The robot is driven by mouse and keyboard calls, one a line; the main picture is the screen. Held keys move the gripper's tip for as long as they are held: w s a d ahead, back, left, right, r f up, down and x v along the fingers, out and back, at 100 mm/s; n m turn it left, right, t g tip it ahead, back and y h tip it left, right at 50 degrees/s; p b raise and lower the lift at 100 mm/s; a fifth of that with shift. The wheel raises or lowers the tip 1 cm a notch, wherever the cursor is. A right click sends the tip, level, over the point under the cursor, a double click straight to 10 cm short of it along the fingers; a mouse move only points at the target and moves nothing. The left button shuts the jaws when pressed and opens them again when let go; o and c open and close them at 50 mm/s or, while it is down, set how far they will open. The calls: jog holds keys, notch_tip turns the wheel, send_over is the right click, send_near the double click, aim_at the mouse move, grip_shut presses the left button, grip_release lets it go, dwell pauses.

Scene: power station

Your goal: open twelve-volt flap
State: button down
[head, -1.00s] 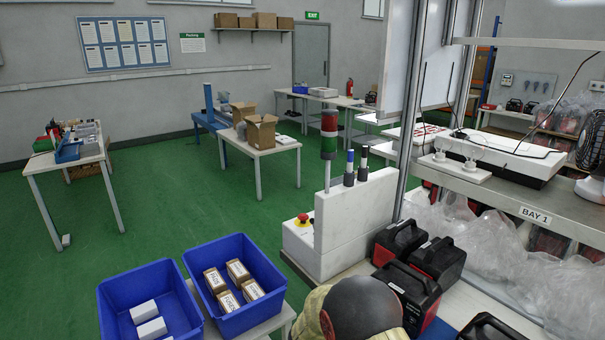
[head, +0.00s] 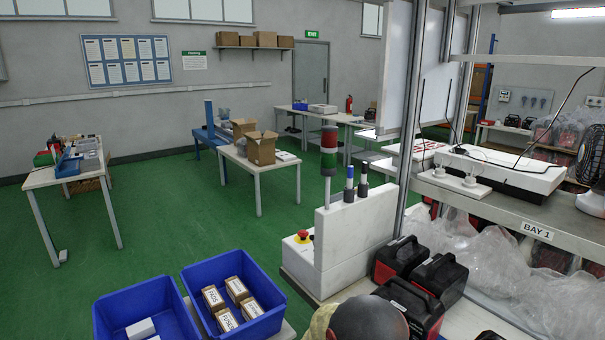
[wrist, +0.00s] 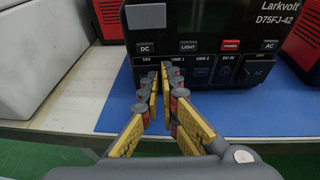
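The black power station (wrist: 222,40), marked Larkvolt D75FJ-42, faces me in the wrist view. Its front carries DC, LIGHT, POWER and AC buttons above a row of ports. The 12V label (wrist: 148,60) is at the left of that row. The flap below it is mostly hidden behind my fingers. My gripper (wrist: 160,78) has its yellow fingertips in front of the 12V spot, just left of USB 1. A narrow gap shows between the fingertips, and I see nothing held. Contact with the flap cannot be told. The head view does not show the fingertips.
The station stands on a blue mat (wrist: 108,103) on the bench. Red-and-black units flank it in the wrist view. In the head view, similar units (head: 400,258), bagged goods (head: 500,262) and a white control box (head: 335,240) are nearby. Blue bins (head: 232,262) stand at the lower left.

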jog(key=shift+w+a+m+g+h, duration=0.1)
jog(key=shift+a+m+g+h, duration=0.25)
jog(key=shift+m+g, duration=0.25)
jog(key=shift+a+m+g+h, duration=0.2)
jog(key=shift+m+g+h, duration=0.3)
jog(key=shift+g, duration=0.1)
jog(key=shift+w+a+m+g+h, duration=0.15)
jog(key=shift+a+m+g+h, duration=0.15)
jog(key=shift+m+g, duration=0.35)
jog(key=shift+a+m+g+h, duration=0.15)
jog(key=shift+m+g+h, duration=0.1)
jog(key=shift+m+g, duration=0.4)
